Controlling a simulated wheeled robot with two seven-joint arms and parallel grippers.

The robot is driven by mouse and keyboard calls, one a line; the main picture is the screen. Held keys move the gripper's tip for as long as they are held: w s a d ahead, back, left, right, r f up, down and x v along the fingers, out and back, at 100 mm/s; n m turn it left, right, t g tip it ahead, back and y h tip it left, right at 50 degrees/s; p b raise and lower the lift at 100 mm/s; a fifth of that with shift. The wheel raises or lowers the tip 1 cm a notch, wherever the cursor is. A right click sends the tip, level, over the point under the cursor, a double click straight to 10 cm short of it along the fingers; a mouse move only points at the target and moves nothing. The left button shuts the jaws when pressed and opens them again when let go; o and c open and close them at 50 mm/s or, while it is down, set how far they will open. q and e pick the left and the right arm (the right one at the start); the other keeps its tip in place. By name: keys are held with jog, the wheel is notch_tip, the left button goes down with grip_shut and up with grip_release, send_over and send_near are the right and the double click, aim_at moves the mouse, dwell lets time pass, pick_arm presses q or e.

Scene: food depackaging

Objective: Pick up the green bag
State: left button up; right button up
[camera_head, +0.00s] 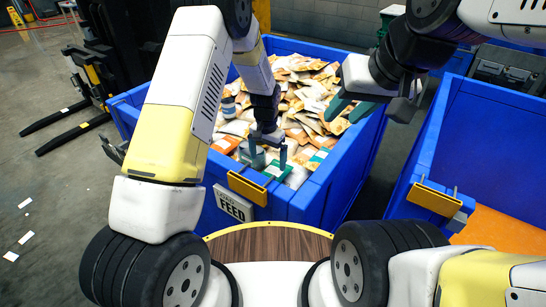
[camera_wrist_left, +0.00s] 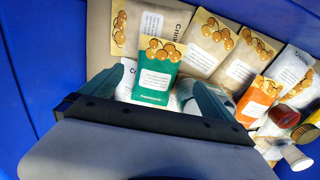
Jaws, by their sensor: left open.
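The green bag (camera_wrist_left: 154,80) has a white label and orange round pictures on it. It lies on other bags, between the two teal fingers of my left gripper (camera_wrist_left: 158,95) in the left wrist view. In the head view the green bag (camera_head: 277,170) shows near the front wall of the blue feed bin, partly hidden by my left gripper (camera_head: 264,160). The left gripper is open, points down, and holds nothing that I can see. My right gripper (camera_head: 351,108) is open and empty above the right side of the bin.
The blue feed bin (camera_head: 345,168) is full of tan and white bags. An orange bag (camera_wrist_left: 259,95) and several bottles (camera_wrist_left: 285,115) lie to the right in the left wrist view. A second blue bin (camera_head: 490,125) with an orange bottom stands at the right.

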aim_at(273, 174)
pick_arm(q)
notch_tip(273, 174, down, 9)
jog(key=shift+d+f, duration=0.15)
dwell(0.4)
jog(key=shift+c, duration=0.4)
jog(key=c, duration=1.2)
